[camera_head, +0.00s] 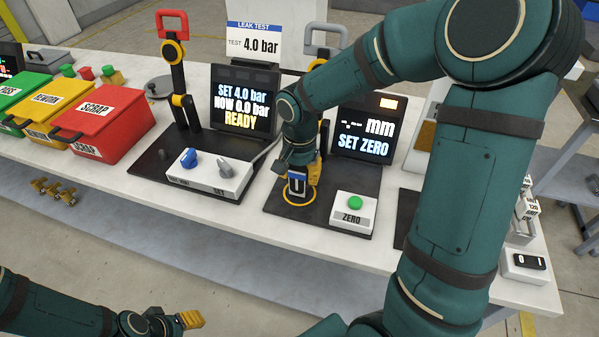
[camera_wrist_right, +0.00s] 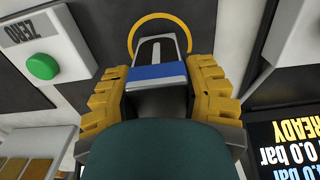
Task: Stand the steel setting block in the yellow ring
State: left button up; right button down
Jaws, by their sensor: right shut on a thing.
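The steel setting block (camera_head: 296,186), with a blue band and a dark mark on its face, is upright in my right gripper (camera_head: 306,172). In the right wrist view the block (camera_wrist_right: 158,50) is between the yellow fingers of the right gripper (camera_wrist_right: 158,88), which is shut on it. The yellow ring (camera_head: 299,204) is on the dark gauge base; its arc (camera_wrist_right: 134,32) also shows around the block's far end. The block overlaps the ring's middle; I cannot tell whether it touches the base. My left gripper (camera_head: 190,319) is low, off the table; its opening is unclear.
The ZERO button box (camera_head: 353,213) stands right of the ring. The SET ZERO display (camera_head: 366,131) is behind. The leak test box with knobs (camera_head: 208,175) stands left. Red, yellow and green bins, the red one (camera_head: 103,122) nearest, fill the left side.

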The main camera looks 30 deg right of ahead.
jog(key=shift+f+b, duration=0.4)
jog(key=shift+f, duration=0.1)
dwell(0.4)
grip_release()
dwell(0.4)
jog(key=shift+r+p, duration=2.5)
jog(key=shift+r, duration=1.05)
